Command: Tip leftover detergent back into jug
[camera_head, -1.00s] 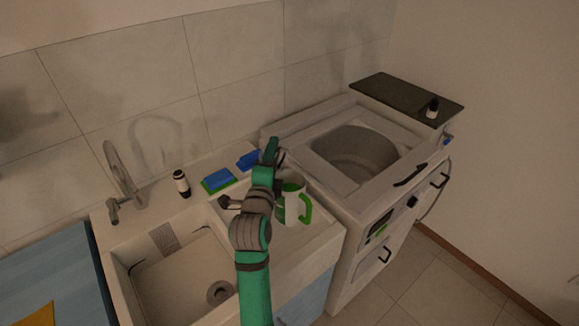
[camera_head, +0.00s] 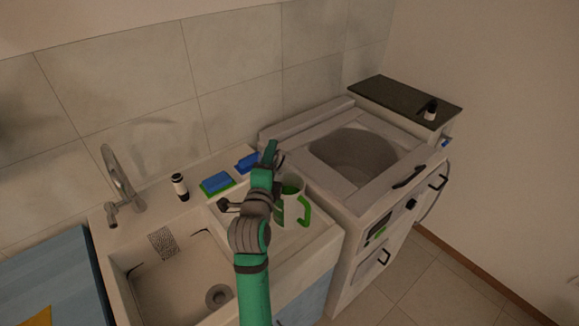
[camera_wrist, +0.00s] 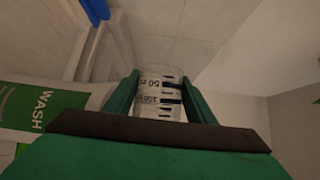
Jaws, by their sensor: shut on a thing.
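A clear measuring cup (camera_wrist: 160,92) with dark 50 and 100 markings is between my gripper's two green fingers (camera_wrist: 160,97) in the wrist view. My gripper is shut on it. The markings look upside down there; I cannot tell whether any detergent is inside. The detergent jug (camera_head: 292,188) is white with a green handle and stands on the counter right of the sink. It is beside my gripper (camera_head: 273,153) and partly covered by my arm. In the wrist view the jug (camera_wrist: 50,107), with its green WASH label, lies left of the cup. The cup is hidden in the head view.
A sink (camera_head: 180,280) with a tap (camera_head: 118,178) is at left.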

